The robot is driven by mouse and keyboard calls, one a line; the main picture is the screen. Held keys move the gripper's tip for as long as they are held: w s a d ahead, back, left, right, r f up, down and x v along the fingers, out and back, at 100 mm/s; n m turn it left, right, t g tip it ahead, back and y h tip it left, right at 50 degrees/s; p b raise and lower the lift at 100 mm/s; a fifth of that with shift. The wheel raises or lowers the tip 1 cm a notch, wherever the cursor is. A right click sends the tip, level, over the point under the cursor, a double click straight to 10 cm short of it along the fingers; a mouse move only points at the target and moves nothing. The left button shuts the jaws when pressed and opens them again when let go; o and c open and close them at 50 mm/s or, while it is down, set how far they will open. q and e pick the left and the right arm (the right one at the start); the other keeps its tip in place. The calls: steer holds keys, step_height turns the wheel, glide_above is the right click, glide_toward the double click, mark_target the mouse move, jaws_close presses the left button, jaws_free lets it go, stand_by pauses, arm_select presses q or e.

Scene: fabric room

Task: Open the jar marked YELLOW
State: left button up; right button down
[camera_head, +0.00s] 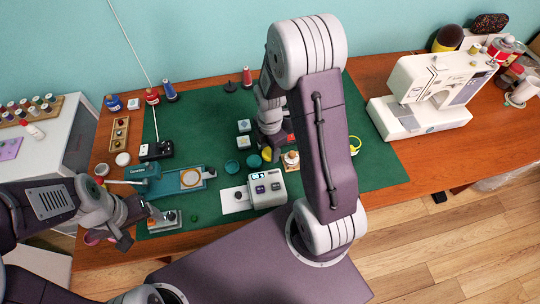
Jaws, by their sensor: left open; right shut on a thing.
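My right arm reaches over the mat and bends down, with its gripper (270,146) low over the middle. It is shut on a small yellow round piece (267,155), partly hidden by the gripper. Two small teal round pots, one (232,167) and another (253,161), stand just left of the yellow piece. No word YELLOW can be read on anything, so I cannot tell which jar bears it. My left gripper (138,222) is open and empty at the mat's front left, near a small grey device (165,221).
Thread spools stand at the back. A sewing machine (433,90) stands right. The mat's right part is mostly clear.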

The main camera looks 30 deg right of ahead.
mark_target(270, 153)
step_height(270, 153, down, 3)
steer(key=shift+s+f+b, duration=0.1)
steer(key=shift+b, duration=0.2)
steer(key=shift+f, duration=0.35)
